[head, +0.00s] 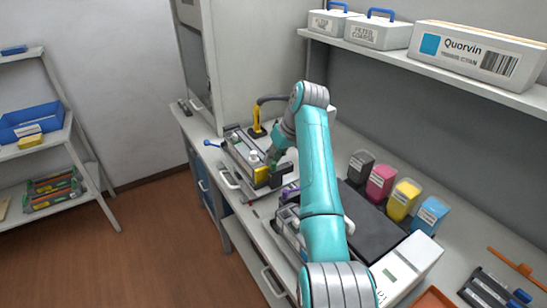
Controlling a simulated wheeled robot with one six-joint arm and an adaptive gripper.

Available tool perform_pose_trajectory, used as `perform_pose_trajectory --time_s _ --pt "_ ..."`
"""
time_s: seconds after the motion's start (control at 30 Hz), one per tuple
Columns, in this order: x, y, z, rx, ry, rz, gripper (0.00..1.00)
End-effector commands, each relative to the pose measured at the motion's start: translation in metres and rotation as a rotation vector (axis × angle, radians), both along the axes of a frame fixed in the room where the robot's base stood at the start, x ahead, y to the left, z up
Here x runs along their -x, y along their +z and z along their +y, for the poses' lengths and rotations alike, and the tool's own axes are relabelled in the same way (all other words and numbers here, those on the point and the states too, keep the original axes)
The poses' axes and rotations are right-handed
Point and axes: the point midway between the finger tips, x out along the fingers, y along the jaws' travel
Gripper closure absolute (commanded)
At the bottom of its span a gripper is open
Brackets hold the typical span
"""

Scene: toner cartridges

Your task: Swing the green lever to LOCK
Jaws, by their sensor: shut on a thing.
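My gripper (274,160) is at the right end of a grey machine (238,153) on the bench, seen small and partly behind my teal arm. A small patch of green, which looks like the green lever (272,153), shows right at the fingers, and the gripper appears shut on it. Most of the lever and any LOCK marking are hidden or too small to read. A yellow block (262,173) sits on the machine's front right corner, just below the gripper. A white round knob (252,154) stands on top of the machine.
Black, magenta, yellow and cyan cartridges (403,200) stand along the back of the bench, right of my arm. A shelf (430,70) with boxes hangs above. A yellow-and-black hand tool (257,118) stands behind the machine.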

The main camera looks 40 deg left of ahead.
Motion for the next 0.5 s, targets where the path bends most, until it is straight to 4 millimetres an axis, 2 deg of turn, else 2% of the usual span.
perform_pose_trajectory --time_s 0.03,0.1,0.5 --pt "0.0001 -0.0003 -0.0003 0.001 -0.001 0.001 0.78" --pt "0.0001 -0.0003 -0.0003 0.001 -0.001 0.001 0.65" --pt "-0.0007 0.0061 -0.0027 0.000 -0.001 -0.001 0.65"
